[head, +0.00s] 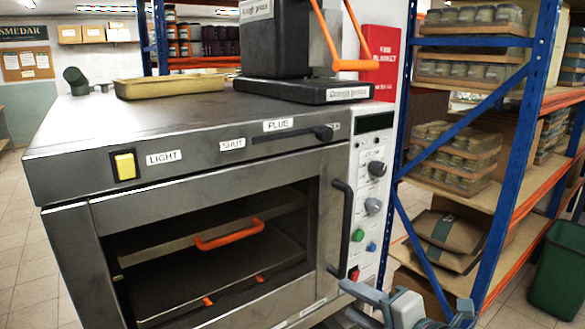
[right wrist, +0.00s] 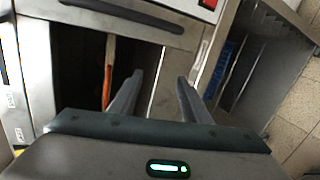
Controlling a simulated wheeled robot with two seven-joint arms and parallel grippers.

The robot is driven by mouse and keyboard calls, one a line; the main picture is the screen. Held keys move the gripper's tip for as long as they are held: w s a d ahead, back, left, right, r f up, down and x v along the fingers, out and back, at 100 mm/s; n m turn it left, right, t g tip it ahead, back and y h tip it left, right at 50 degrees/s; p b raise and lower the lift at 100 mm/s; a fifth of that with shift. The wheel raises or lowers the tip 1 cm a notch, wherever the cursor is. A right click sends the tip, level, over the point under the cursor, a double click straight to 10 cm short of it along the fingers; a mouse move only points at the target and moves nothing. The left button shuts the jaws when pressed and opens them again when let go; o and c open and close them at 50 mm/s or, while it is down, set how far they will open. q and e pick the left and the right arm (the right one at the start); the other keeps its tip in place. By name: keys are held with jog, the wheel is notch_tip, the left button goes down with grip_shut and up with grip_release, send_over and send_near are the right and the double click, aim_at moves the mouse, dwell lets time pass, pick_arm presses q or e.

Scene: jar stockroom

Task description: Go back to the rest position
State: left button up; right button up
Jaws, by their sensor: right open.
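My right gripper (head: 347,299) is at the bottom of the head view, in front of the lower right of the steel oven (head: 75,235). In the right wrist view my right gripper (right wrist: 160,79) has its two fingers apart, with nothing between them. The fingers point toward the oven front, beside the dark oven opening (right wrist: 80,65). My left gripper is not in the head view.
The oven has a dark vertical handle (head: 341,230) and an orange-handled tray (head: 229,234) inside. A black press (head: 275,45) and a brass-coloured pan (head: 170,85) stand on top. A blue-and-orange rack (head: 480,100) with jars and a green bin (head: 560,270) are at right.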

jog(key=s+d+f+m+g+h, duration=0.2)
jog(key=s+f+m, duration=0.4)
jog(key=f, duration=0.5)
jog(key=s+d+f+m+g+h, duration=0.25)
jog(key=s+f+m, duration=0.25)
jog(key=f+m, duration=0.4)
jog(key=s+d+f+m+g+h, duration=0.1)
jog(key=s+d+f+m+g, duration=0.2)
jog(key=s+f, duration=0.55)
jog(key=s+d+f+m+g+h, duration=0.25)
jog(key=s+f+m, duration=0.35)
jog(key=s, duration=0.5)
jog(key=w+a+f+t+y, duration=0.1)
jog(key=w+f, duration=0.2)
jog(key=f, duration=0.7)
jog(key=w+a+f+t, duration=0.1)
jog(key=w+f, duration=0.1)
jog(key=f, duration=0.8)
jog(key=s+f, duration=0.3)
jog(key=f, duration=0.6)
jog(key=s+a+f+n+t+y, duration=0.1)
jog(key=s+f, duration=0.2)
jog(key=f, duration=0.6)
jog(key=shift+s+a, duration=0.3)
jog(key=shift+f, duration=0.1)
